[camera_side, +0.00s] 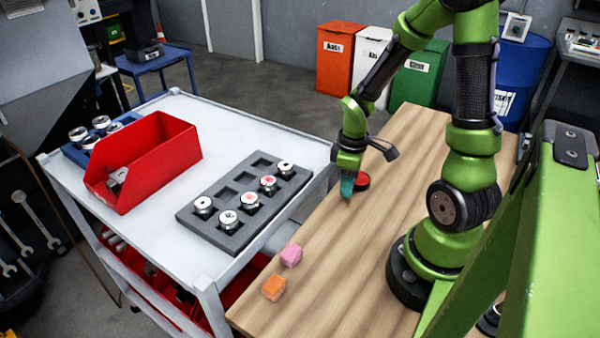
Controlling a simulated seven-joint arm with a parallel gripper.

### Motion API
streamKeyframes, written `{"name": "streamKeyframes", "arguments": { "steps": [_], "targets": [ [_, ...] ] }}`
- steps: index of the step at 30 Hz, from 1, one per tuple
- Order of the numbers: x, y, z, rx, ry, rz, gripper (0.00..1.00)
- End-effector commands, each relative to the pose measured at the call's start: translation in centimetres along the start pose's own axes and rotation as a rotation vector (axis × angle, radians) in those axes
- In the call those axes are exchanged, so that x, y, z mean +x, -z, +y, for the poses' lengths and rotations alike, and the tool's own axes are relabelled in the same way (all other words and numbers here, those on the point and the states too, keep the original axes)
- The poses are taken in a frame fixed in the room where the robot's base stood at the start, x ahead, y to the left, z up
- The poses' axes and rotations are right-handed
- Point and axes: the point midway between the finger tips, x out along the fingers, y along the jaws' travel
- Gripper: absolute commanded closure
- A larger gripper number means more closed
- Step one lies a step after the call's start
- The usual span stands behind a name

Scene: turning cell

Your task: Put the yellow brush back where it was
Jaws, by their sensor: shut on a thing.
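My gripper (347,178) points down low over the far left part of the wooden table. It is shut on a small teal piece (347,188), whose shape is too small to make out. A round red and black thing (362,181) lies on the table just right of the teal piece; I cannot tell whether they touch. I cannot make out a yellow brush in this view.
A pink block (291,255) and an orange block (273,287) lie near the wooden table's (340,290) left edge. A white cart (185,245) beside it bears a red bin (150,165) and a dark tray (225,190) with several metal parts. The table between gripper and blocks is clear.

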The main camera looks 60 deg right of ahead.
Motion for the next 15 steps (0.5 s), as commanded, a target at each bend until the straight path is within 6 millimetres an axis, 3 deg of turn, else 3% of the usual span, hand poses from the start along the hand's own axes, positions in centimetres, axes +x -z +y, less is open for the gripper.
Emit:
{"name": "streamKeyframes", "arguments": {
  "steps": [4, 15],
  "targets": [
    [1.7, -0.1, -0.1, -0.001, 0.002, -0.002, 0.96],
    [2.0, 0.0, 0.0, 0.000, 0.001, -0.001, 0.96]
  ]
}}
